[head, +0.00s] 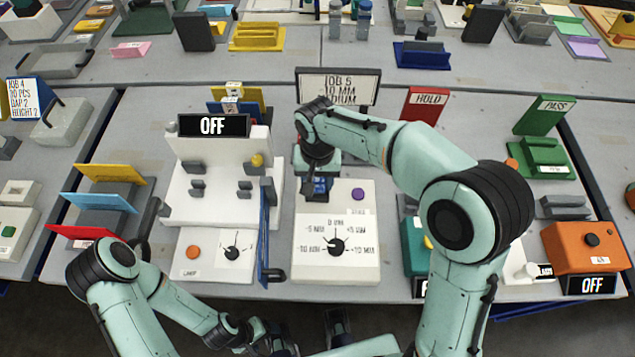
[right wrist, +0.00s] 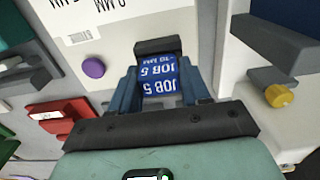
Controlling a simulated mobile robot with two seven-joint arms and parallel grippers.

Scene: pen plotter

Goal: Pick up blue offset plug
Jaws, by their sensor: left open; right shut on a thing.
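The blue offset plug (right wrist: 160,80) shows in the right wrist view, with white "JOB 5" and "-10 MM" lettering and a dark end. My right gripper (right wrist: 165,88) is shut on it, with one finger along each side. In the head view my right gripper (head: 317,186) is at the upper left of the white dial panel (head: 350,265), below the "JOB 5" sign (head: 337,87). Only a small blue part of the plug (head: 320,185) shows there. I cannot tell whether it touches the panel. My left gripper (head: 336,327) is open and partly cut off at the bottom edge.
A purple button (head: 358,194) is right of the plug. A red "HOLD" block (head: 427,104) and orange box (head: 585,248) stand further right.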

